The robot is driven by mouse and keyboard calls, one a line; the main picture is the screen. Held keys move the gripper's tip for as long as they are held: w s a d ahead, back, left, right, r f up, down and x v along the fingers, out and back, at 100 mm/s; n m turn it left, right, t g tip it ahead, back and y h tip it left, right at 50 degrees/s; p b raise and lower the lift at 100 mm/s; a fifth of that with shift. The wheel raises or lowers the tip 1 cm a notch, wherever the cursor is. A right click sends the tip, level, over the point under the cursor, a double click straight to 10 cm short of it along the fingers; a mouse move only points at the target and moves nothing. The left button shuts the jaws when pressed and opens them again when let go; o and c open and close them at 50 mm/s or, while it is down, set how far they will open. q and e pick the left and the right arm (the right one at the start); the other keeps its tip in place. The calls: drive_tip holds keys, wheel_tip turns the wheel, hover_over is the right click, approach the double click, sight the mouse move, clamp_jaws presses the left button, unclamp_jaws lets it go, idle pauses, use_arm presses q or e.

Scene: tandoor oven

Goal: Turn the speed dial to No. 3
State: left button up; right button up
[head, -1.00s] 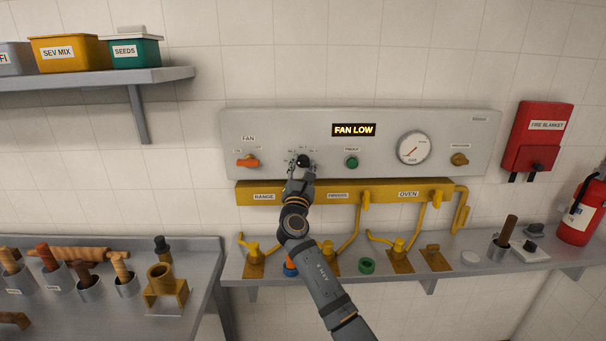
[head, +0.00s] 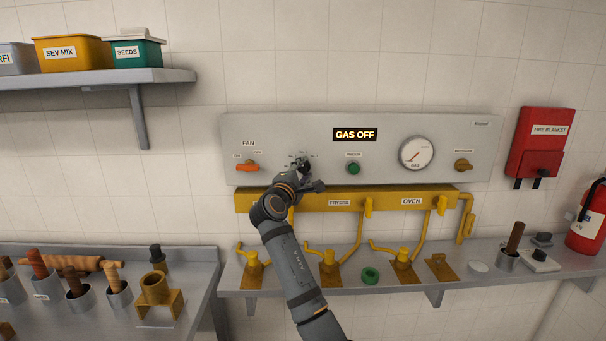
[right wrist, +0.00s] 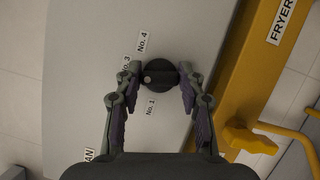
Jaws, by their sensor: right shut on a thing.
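The speed dial (right wrist: 160,75) is a round black knob on the grey control panel (head: 380,125), and it shows in the right wrist view with a pale dot on its left side. Labels No. 4 (right wrist: 143,41), No. 3 (right wrist: 125,64) and No. 1 (right wrist: 151,107) surround it. The dot faces left, a little below the No. 3 label; its exact setting is hard to tell. My right gripper (right wrist: 158,82) is shut on the dial, one finger on each side. In the head view this gripper (head: 305,170) largely hides the dial. My left gripper is not in view.
An orange fan switch (head: 247,166) sits left of the dial, a green button (head: 353,168) and gas gauge (head: 416,153) to its right. The display (head: 355,135) reads GAS OFF. A yellow gas pipe (head: 330,201) runs just below the panel, above a shelf with yellow valves.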

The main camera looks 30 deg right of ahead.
drive_tip(key=shift+m+g+y, duration=0.3)
drive_tip(key=shift+m+g, duration=0.2)
drive_tip(key=shift+m, duration=0.8)
drive_tip(key=o, duration=1.2)
drive_tip(key=shift+c, duration=0.2)
drive_tip(key=v, duration=1.2)
